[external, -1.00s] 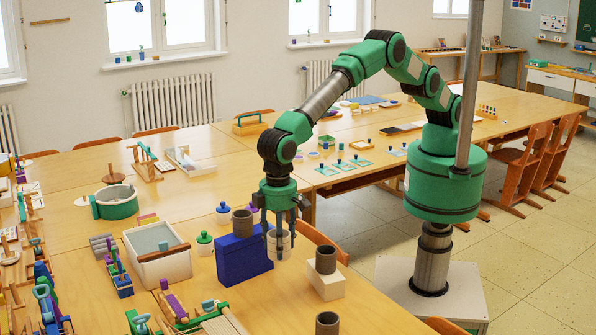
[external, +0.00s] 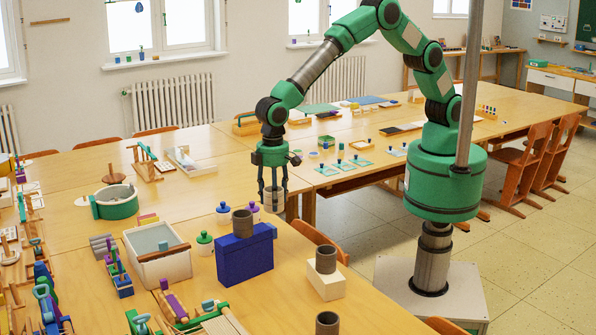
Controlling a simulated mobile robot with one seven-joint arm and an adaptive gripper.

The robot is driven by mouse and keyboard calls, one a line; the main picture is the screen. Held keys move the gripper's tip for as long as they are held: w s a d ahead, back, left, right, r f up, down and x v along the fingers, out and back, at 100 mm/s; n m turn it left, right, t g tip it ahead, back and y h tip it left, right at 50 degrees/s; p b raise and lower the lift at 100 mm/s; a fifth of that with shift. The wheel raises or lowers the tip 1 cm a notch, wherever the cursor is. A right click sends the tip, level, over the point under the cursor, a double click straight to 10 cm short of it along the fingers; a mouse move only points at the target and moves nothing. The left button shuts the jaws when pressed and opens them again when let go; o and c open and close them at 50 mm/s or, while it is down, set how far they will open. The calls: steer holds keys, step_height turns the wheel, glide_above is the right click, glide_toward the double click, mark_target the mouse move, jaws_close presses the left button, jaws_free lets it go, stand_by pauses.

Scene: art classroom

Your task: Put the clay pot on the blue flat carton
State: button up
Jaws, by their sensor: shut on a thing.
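The blue carton stands on the near table as a box. A grey-brown cylinder (external: 242,224) shows at its top, toward the left end.
A white box bearing a grey-brown cylinder (external: 326,260) stands right of the carton, with another cylinder (external: 327,322) nearer the front. A green-lidded jar (external: 204,243) and a pale bin (external: 158,264) stand to the left. Knobbed pieces are close behind the carton.

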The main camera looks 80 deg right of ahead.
steer(key=s+d+f, duration=0.1)
steer(key=s+d, duration=0.1)
steer(key=d, duration=1.1)
steer(key=s+d+f, duration=0.1)
steer(key=s+d, duration=0.1)
steer(key=d, duration=1)
step_height(320, 180, down, 10)
steer(key=shift+f+n, duration=0.15)
steer(key=shift+n, duration=0.15)
steer(key=shift+w, duration=0.15)
steer(key=w+a, duration=0.2)
steer(key=w, duration=0.2)
steer(key=w+a+f, duration=0.1)
steer(key=w+a, duration=0.2)
steer(key=w, duration=0.2)
steer(key=w+a, duration=0.3)
steer(key=w, duration=0.1)
steer(key=shift+w+f+b, duration=0.25)
steer(key=shift+w+b, duration=0.05)
steer(key=shift+b, duration=0.1)
steer(key=shift+f, duration=1.8)
steer(key=shift+f+b, duration=0.1)
steer(key=shift+b, duration=0.25)
